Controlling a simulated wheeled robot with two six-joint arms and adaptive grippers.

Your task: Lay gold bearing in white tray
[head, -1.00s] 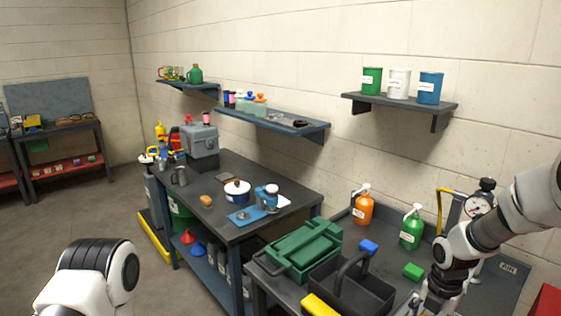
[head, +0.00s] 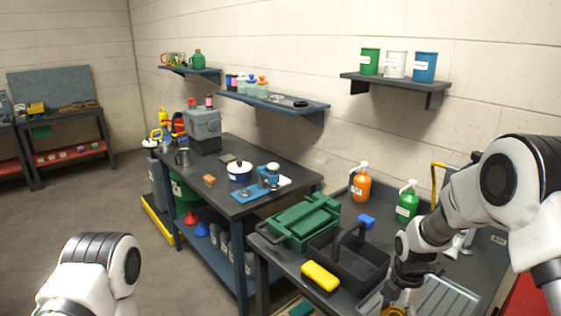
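I cannot make out a gold bearing for certain. A small gold-yellow patch (head: 393,311) shows at the bottom edge, right by my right gripper (head: 400,292), and it is too small and cut off to identify. The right gripper points down over the front of the right-hand bench, and its fingertips are not clear. No plainly white tray shows; a grey ridged tray or drainer (head: 452,302) lies beside the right gripper, partly hidden by my arm. Of my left arm only a link shows at the lower left; its gripper is out of view.
A black caddy (head: 372,268), green toolbox (head: 300,226), yellow sponge (head: 320,276), blue block (head: 366,221), orange bottle (head: 361,188) and green bottle (head: 406,206) crowd the right bench. The left bench (head: 225,197) holds a white-lidded pot (head: 239,172) and blue parts.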

